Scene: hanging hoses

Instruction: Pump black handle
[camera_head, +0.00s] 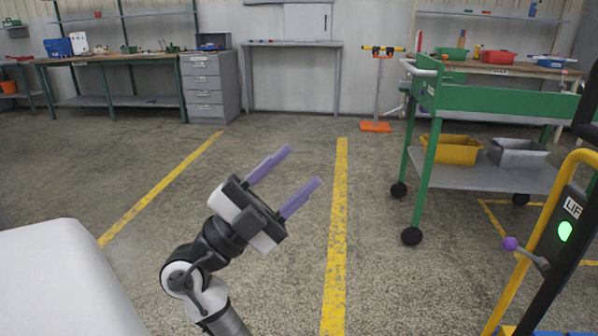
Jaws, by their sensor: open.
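My gripper (300,166) is in the middle of the view, raised above the floor, with two purple fingers spread apart and nothing between them. At the right edge stands a yellow-framed device (569,180) with a dark panel (556,245) that reads "LIF" before the view cuts it off. A short dark lever (529,254) with a purple ball knob sticks out from it to the left. A black part (586,108) at the upper right edge is cut off, and I cannot tell whether it is the black handle. My gripper is well left of all these.
A green cart (490,99) with lower bins stands between the gripper and the back wall, to the right. A workbench (110,60) and grey drawers (208,86) are at the back left. A white surface (62,280) fills the lower left. The middle floor is clear.

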